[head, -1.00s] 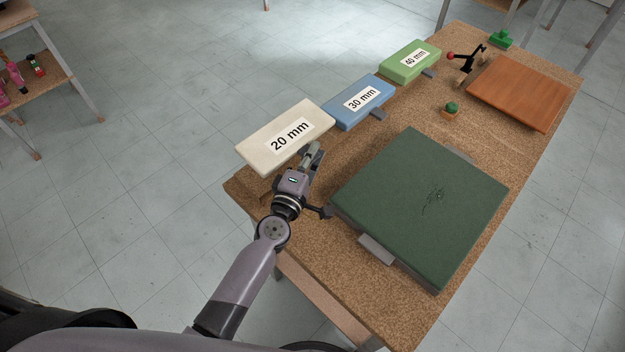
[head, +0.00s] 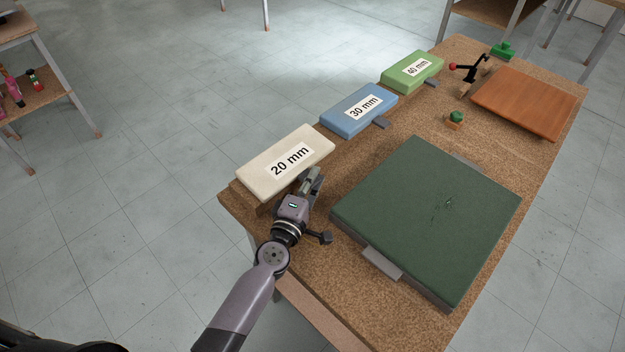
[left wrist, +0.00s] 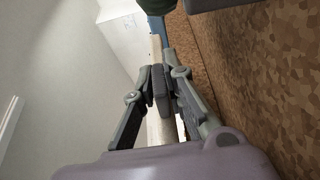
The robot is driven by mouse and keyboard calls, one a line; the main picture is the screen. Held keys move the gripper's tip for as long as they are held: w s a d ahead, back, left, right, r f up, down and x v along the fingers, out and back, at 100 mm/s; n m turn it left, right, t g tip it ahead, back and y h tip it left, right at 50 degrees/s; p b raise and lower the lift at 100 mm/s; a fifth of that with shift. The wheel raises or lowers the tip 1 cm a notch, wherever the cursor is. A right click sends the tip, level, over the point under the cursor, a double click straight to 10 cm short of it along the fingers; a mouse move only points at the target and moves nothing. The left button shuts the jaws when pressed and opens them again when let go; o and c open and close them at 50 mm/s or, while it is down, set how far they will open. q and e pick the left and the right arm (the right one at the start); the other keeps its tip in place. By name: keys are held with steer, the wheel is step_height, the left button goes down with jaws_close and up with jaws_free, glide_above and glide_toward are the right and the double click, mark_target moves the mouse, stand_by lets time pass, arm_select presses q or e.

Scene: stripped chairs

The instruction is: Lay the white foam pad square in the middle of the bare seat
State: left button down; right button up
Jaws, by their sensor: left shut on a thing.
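The white foam pad (head: 262,168), labelled 20 mm, is at the near left end of the bench, partly past its left edge. My left gripper (head: 311,180) is shut at the pad's near right side. In the left wrist view the fingers (left wrist: 161,88) are closed, with the pale edge of the pad (left wrist: 156,46) showing beyond them. My right gripper is not in view.
A large dark green padded seat (head: 420,225) lies on the near bench. Blue 30 mm (head: 345,122) and green 40 mm (head: 400,78) pads line the left edge. A small green-topped block (head: 455,117) and a red-knobbed black clamp (head: 470,70) stand near the board.

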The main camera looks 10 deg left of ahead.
arm_select(q)
steer(key=shift+f+b, duration=0.3)
steer(key=c, duration=1.7)
jaws_free()
steer(key=shift+o, duration=0.2)
steer(key=shift+r, duration=0.1)
steer(key=s+a+b, duration=0.1)
steer(key=s, duration=0.4)
steer(key=s+a, duration=0.1)
steer(key=s, duration=0.4)
steer(key=s+a+b, duration=0.1)
steer(key=s, duration=0.5)
steer(key=shift+a+r+b, duration=0.1)
steer(key=shift+b, duration=0.2)
steer(key=shift+s+a+r, duration=0.1)
steer(key=shift+s+r, duration=0.05)
steer(key=shift+s, duration=0.4)
